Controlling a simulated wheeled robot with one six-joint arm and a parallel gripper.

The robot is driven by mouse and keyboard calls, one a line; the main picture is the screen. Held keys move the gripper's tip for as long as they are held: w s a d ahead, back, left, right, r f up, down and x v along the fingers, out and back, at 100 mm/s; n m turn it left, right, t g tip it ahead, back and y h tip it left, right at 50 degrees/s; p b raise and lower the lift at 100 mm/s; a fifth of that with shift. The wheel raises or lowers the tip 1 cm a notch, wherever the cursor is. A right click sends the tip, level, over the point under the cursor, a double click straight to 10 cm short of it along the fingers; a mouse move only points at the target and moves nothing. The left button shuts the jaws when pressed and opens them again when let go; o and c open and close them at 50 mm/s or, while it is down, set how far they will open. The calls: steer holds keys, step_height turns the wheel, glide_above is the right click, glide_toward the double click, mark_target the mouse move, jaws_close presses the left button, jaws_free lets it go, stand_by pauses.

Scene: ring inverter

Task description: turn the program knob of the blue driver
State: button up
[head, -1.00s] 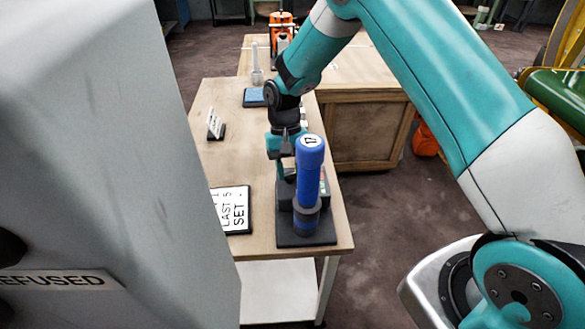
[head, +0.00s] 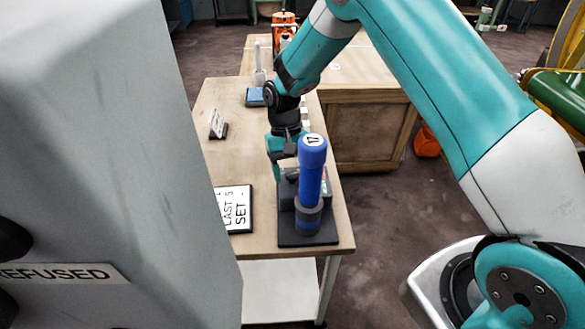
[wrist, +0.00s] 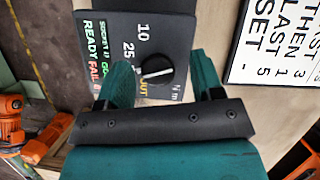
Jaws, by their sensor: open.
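The blue driver (head: 312,165), marked 17, stands upright on a dark base (head: 308,238) near the front of the bench. Its control box (head: 289,188) is behind it, partly hidden. In the wrist view the box's dark panel (wrist: 172,27) carries a round black program knob (wrist: 158,68) with a white pointer bar. The labels 10, 25 and OUT lie around the knob. My gripper (wrist: 161,73) is open. Its teal fingers appear on either side of the knob, with gaps between. I cannot tell how far above the panel the fingertips are.
A white sign with LAST 5 SET (head: 236,209) lies left of the driver; it also shows in the wrist view (wrist: 280,42). A small standing card (head: 217,124) and a blue item (head: 255,97) are farther back. A grey cabinet (head: 90,150) blocks the left side.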

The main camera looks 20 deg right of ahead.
steer(key=shift+w+r, duration=0.1)
steer(key=v, duration=1.7)
steer(key=shift+r, duration=0.15)
steer(key=s+a+r+n+t+y, duration=0.1)
steer(key=s+a+r+n, duration=0.1)
steer(key=s+r, duration=0.45)
steer(key=s+a+r+n+t+y, duration=0.1)
steer(key=s+a+r+n+t, duration=0.15)
steer(key=s, duration=0.75)
steer(key=s+n+t+y, duration=0.1)
steer(key=s+n, duration=0.2)
steer(key=s, duration=1.2)
steer(key=shift+a+f+y, duration=0.2)
steer(key=shift+f+y, duration=0.1)
steer(key=shift+y, duration=0.1)
